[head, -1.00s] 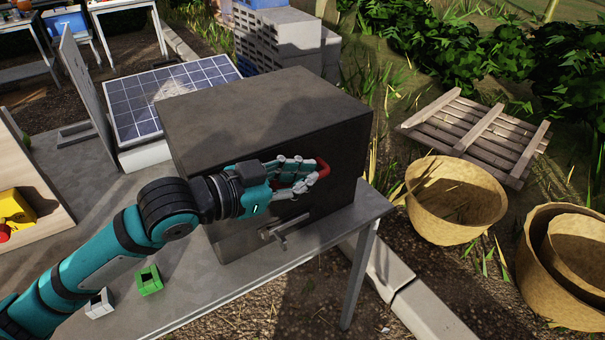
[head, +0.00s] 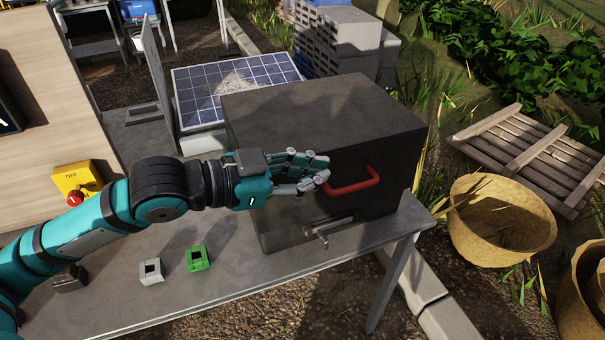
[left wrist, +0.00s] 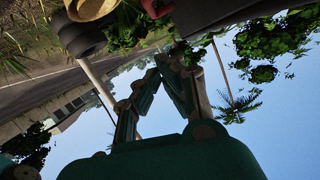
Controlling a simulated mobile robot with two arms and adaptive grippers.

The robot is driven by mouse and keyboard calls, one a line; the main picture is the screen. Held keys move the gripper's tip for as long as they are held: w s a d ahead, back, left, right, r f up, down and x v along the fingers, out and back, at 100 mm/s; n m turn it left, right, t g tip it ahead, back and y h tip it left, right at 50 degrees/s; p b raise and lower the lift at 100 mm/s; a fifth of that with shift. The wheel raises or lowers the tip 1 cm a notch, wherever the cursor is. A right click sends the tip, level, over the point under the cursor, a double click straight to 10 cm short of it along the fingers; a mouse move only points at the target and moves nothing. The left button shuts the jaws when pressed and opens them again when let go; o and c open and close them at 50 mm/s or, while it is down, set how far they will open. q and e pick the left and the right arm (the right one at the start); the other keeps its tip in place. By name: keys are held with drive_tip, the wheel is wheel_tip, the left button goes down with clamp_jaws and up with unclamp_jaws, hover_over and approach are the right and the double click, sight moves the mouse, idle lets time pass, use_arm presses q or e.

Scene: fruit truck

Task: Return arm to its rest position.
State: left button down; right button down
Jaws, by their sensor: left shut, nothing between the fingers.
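My left gripper (head: 322,172) is shut and empty in the head view. It is in front of a dark grey box (head: 330,112), just left of the red handle (head: 352,187) on the box's front face. In the left wrist view my left gripper (left wrist: 163,58) shows against the sky with its fingers together. A small metal latch (head: 328,230) sits low on the box's front. My right gripper is not in view.
The box stands on a grey table (head: 235,283). A white block (head: 151,271) and a green block (head: 198,258) lie on the table below my arm. A yellow stop-button box (head: 72,180) is at left. A solar panel (head: 225,88) is behind. Woven baskets (head: 490,240) stand on the ground at right.

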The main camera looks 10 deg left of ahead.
use_arm(q)
drive_tip(key=s+a+f+n+y, duration=0.2)
drive_tip(key=f+n+y, duration=0.1)
drive_tip(key=f, duration=0.7)
drive_tip(key=s+a+f+n+y, duration=0.2)
drive_tip(key=s+f+n+y, duration=0.1)
drive_tip(key=f, duration=0.6)
drive_tip(key=s+a+f+n+g+y, duration=0.3)
drive_tip(key=s+a+f, duration=0.1)
drive_tip(key=s+f, duration=0.3)
drive_tip(key=s+a+f+n+g+y, duration=0.2)
drive_tip(key=s+a+f+g+y, duration=0.15)
drive_tip(key=s+f, duration=0.4)
wheel_tip(320, 180, down, 28)
drive_tip(key=s+a, duration=0.1)
drive_tip(key=s, duration=0.2)
drive_tip(key=s+a+f+g, duration=0.1)
drive_tip(key=s+a+f, duration=0.2)
drive_tip(key=s+f, duration=1.1)
drive_tip(key=shift+s+g, duration=0.35)
drive_tip(key=shift+s, duration=0.25)
